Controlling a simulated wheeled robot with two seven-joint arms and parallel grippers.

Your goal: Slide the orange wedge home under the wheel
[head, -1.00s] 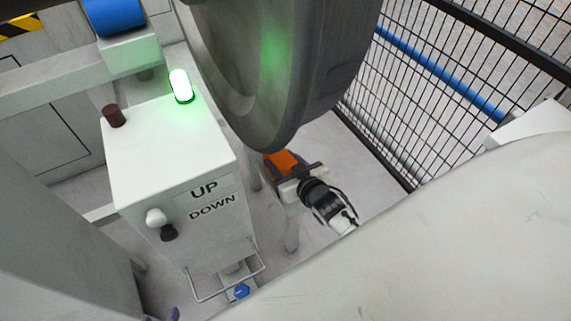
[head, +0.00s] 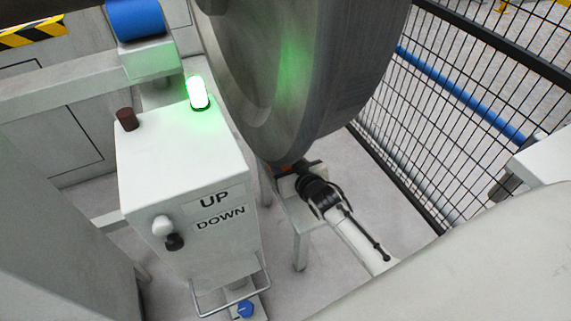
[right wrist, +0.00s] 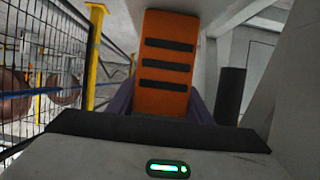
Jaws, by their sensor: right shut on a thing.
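The large grey wheel (head: 345,75) hangs at top centre in the head view. My right gripper (head: 298,170) is under its lower edge, at the end of an arm coming from the lower right. Only a sliver of the orange wedge (head: 283,170) shows there, between wheel and gripper. In the right wrist view the orange wedge (right wrist: 165,65) points away from me, with dark stripes across its face. The purple fingers of my right gripper (right wrist: 160,100) are shut on its near end. Whether the wedge touches the wheel is hidden. My left gripper is out of view.
A white control box (head: 185,165) marked UP and DOWN stands left of the wheel, with a lit green lamp (head: 199,93). A small pale stand (head: 300,215) is below my right gripper. A black mesh fence (head: 440,120) runs along the right.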

